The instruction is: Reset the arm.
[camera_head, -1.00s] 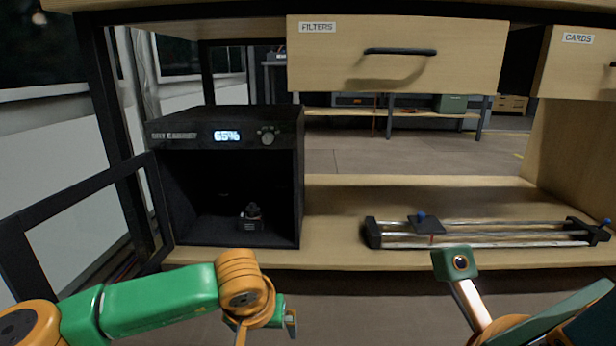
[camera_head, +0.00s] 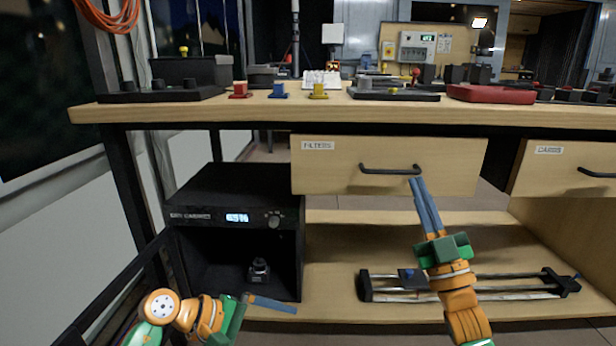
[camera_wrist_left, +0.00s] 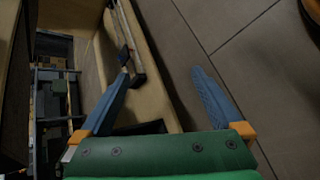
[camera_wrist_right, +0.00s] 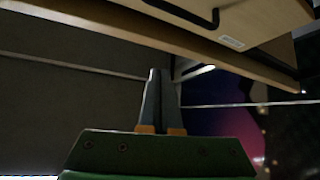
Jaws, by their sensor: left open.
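My right gripper (camera_head: 417,182) rises in front of the workbench, its blue fingers pointing up near the handle of the FILTERS drawer (camera_head: 330,170). The right wrist view shows its fingers (camera_wrist_right: 159,74) together with nothing between them. I cannot tell whether the tips touch the handle. My left gripper (camera_head: 272,303) is low in front of the dry cabinet (camera_head: 240,195), fingers pointing right. The left wrist view shows its two fingers (camera_wrist_left: 160,75) wide apart and empty.
The dry cabinet's door (camera_head: 100,295) stands open at the left, and a small dark device (camera_head: 259,268) sits inside. A slider rail (camera_head: 500,282) lies on the lower shelf behind my right arm. The benchtop (camera_head: 270,110) holds small coloured blocks and a red tray (camera_head: 490,94).

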